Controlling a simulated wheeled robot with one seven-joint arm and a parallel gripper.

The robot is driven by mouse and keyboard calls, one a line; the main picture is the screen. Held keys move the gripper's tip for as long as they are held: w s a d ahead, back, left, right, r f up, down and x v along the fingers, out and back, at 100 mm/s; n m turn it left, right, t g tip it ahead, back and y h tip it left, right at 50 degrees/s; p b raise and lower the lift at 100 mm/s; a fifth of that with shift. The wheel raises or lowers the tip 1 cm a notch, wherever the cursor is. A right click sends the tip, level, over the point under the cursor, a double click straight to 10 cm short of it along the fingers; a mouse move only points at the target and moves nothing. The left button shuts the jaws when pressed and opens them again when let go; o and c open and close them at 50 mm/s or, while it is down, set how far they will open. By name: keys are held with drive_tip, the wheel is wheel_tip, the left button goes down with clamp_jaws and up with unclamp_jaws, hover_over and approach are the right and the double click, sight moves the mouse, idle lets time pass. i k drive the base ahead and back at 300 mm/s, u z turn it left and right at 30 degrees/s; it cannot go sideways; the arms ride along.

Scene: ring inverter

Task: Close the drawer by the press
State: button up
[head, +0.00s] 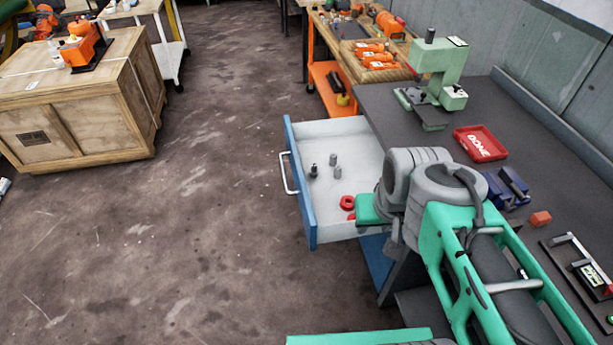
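The drawer (345,135) stands pulled out to the left from under the dark workbench, with a blue front (300,185) and a silver bar handle (288,172). Its pale inside holds several small grey and dark cylinders (333,160) and red rings (347,202). The green press (438,75) stands on the bench top, above and right of the drawer. My green and grey arm reaches over the bench edge and covers the drawer's near right part. The fingers of my gripper do not show; they are hidden or out of view.
A red tray (480,143) marked DONE, a blue vise-like block (507,188) and an orange block (540,218) sit on the bench (385,97). An orange cart (330,82) stands behind the drawer. A wooden crate (85,110) is at left. The floor left of the drawer is clear.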

sight(361, 156)
drive_tip(key=u, duration=0.55)
drive_tip(key=i, duration=1.05)
drive_tip(key=u, duration=2.85)
drive_tip(key=k, duration=0.1)
drive_tip(key=z, duration=0.5)
